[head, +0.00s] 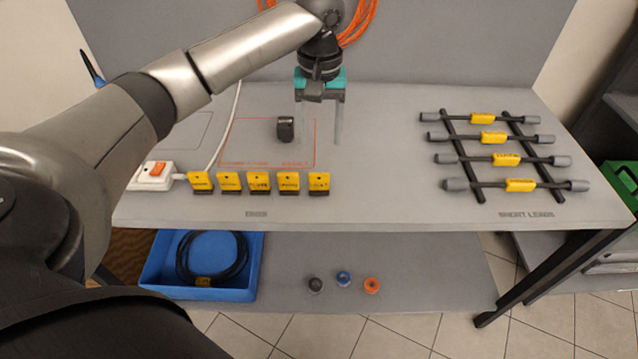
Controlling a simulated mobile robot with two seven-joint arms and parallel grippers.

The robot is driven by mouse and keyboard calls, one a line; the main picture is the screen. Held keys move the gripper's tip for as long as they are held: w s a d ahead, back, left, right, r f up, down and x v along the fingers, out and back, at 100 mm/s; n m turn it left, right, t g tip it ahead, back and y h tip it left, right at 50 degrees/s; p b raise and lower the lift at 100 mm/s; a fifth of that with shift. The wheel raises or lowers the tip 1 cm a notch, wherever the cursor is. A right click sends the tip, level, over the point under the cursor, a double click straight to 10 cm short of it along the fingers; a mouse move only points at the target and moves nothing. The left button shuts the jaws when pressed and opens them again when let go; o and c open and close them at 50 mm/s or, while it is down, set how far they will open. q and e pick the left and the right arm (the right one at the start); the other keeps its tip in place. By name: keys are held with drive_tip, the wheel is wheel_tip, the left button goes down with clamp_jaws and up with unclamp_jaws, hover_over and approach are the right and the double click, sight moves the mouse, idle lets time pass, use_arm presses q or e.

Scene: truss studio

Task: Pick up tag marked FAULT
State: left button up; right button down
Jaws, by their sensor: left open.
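Several yellow tags in dark holders stand in a row along the front left of the grey bench (400,205). The rightmost tag (319,180) carries a short print that may read FAULT, but it is too small to be sure. Further left are another tag (289,180), the middle tag (259,180), a fourth (229,180) and the leftmost tag (200,180), their prints not clearly legible. My left gripper (320,138) points down over the back middle of the bench, open and empty, behind the rightmost tag and apart from it. My right gripper is out of view.
A small black object (285,128) stands inside an orange outline, left of the gripper. A white power strip (150,176) lies at left. A black rack (462,160) of leads with yellow labels fills the right. A blue bin (205,293) sits on the lower shelf.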

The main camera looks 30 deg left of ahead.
sight(319, 173)
use_arm(q)
wheel_tip(319, 173, down, 9)
drive_tip(key=shift+r+b, duration=0.2)
drive_tip(key=shift+b, duration=0.7)
wheel_tip(319, 173, down, 5)
drive_tip(key=shift+a+f+b, duration=0.1)
drive_tip(key=shift+f+b, duration=0.05)
drive_tip(key=shift+b, duration=0.7)
drive_tip(key=c, duration=1)
